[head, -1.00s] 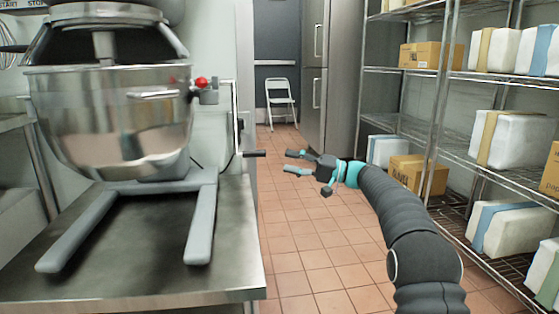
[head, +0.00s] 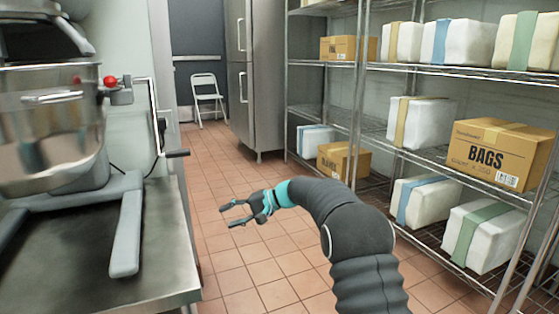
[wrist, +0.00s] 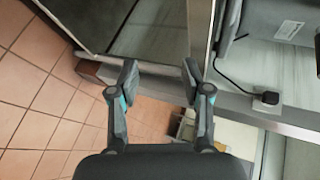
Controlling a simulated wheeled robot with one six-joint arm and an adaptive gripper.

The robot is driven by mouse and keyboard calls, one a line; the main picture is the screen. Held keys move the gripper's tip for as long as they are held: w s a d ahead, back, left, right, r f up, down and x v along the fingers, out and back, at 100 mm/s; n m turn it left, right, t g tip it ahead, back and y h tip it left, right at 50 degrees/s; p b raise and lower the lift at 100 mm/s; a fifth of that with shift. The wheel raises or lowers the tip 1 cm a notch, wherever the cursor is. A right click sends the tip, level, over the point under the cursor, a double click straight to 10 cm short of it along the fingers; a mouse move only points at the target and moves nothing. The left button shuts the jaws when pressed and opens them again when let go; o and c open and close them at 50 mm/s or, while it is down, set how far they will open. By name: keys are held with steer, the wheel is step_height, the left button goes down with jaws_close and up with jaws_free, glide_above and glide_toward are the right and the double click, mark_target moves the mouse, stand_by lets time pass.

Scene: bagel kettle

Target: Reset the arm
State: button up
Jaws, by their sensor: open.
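My gripper (head: 233,213) is open and empty in the head view. It is held in the air over the tiled aisle, between the steel table and the shelving. It points left toward the table. In the wrist view my gripper (wrist: 158,82) has its two fingers spread apart with nothing between them. Part of the steel table and the floor show beyond the fingers.
The steel table (head: 150,262) with the large mixer (head: 50,125) stands at the left. Wire shelving (head: 375,70) with boxes and wrapped packs lines the right. A white folding chair (head: 206,92) stands at the far end. The tiled aisle (head: 212,160) between is clear.

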steer(key=s+d+r+t+h+p, duration=0.15)
steer(key=s+d+h, duration=0.35)
steer(key=s+d, duration=0.7)
steer(key=s+d+r+h+p, duration=0.15)
steer(key=s+d+h, duration=0.35)
steer(key=s+d, duration=0.75)
steer(key=s+d+r+t+h+p, duration=0.1)
steer(key=s+d+r+t+p, duration=0.1)
steer(key=s, duration=0.8)
steer(key=s+d+r+t+h+p, duration=0.2)
steer(key=s+d+r+p, duration=0.1)
steer(key=s, duration=0.7)
step_height(320, 180, up, 3)
steer(key=shift+d+f, duration=0.15)
steer(key=shift+d, duration=0.5)
steer(key=shift+c, duration=0.7)
steer(key=shift+s+a, duration=0.1)
